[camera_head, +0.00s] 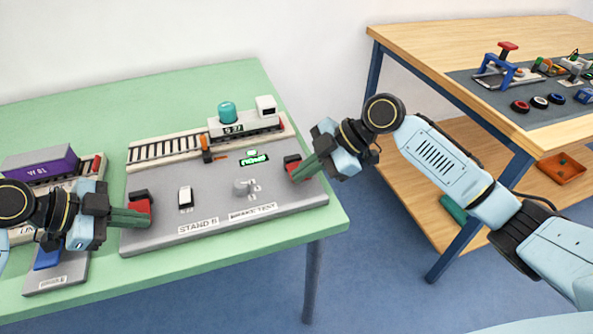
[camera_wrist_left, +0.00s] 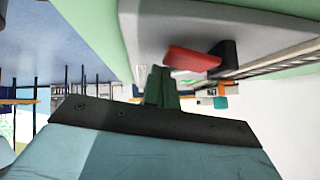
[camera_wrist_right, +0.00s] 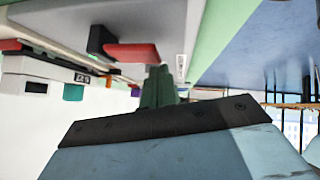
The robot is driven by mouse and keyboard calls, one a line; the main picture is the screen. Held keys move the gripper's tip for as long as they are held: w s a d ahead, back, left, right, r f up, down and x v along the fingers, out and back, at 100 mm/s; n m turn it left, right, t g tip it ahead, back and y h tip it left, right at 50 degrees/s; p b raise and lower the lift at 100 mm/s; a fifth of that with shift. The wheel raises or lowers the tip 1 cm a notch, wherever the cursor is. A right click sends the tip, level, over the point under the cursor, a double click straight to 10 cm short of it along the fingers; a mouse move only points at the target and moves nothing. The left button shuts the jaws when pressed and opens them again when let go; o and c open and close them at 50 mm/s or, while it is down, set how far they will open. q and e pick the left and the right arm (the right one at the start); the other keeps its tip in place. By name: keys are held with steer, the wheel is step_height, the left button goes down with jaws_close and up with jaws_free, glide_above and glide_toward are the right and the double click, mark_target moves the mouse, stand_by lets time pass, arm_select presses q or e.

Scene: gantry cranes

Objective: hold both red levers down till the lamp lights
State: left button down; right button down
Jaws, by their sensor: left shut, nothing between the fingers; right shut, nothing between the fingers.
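The left red lever (camera_head: 143,207) sits on a black mount at the left edge of the grey stand board (camera_head: 215,213). It also shows in the left wrist view (camera_wrist_left: 190,60). My left gripper (camera_head: 145,217) is shut and empty, its tips at that lever. The right red lever (camera_head: 291,162) is at the board's right edge; it also shows in the right wrist view (camera_wrist_right: 132,52). My right gripper (camera_head: 296,174) is shut and empty, its tips beside that lever. I cannot tell whether either gripper touches. A green display (camera_head: 254,160) glows on the board, with a small pale green spot (camera_head: 251,152) above it.
A model wagon with a teal tank (camera_head: 227,112) stands on track at the board's back. An orange-black post (camera_head: 206,149), a white switch (camera_head: 185,197) and a grey knob (camera_head: 242,187) stand between the levers. A purple container (camera_head: 41,165) is at left. A wooden table (camera_head: 460,45) stands at right.

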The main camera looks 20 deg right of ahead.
steer(key=d+r, duration=0.7)
steer(key=r, duration=0.4)
